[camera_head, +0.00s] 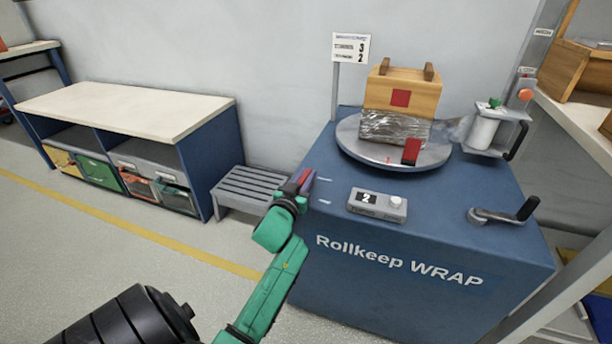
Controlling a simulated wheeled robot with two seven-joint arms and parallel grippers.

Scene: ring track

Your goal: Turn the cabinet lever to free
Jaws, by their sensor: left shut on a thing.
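The blue wrap cabinet (330,240), marked "Rollkeep WRAP", stands at the right. My left gripper (302,184) is at its left top edge, with the green arm reaching up from below. It is shut on a small red and bluish piece at that edge, which I take to be the cabinet lever (308,180). The fingers hide most of the lever, so its exact angle cannot be told. Two short white marks (325,181) lie on the cabinet top just right of it. My right gripper is not in view.
On the cabinet top are a round turntable (350,150) with a film-wrapped wooden box (400,95), a counter box (377,204) showing 2, a crank (490,216) and a film roll holder (485,130). A grey slatted step (248,187) and a bench (130,110) stand left.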

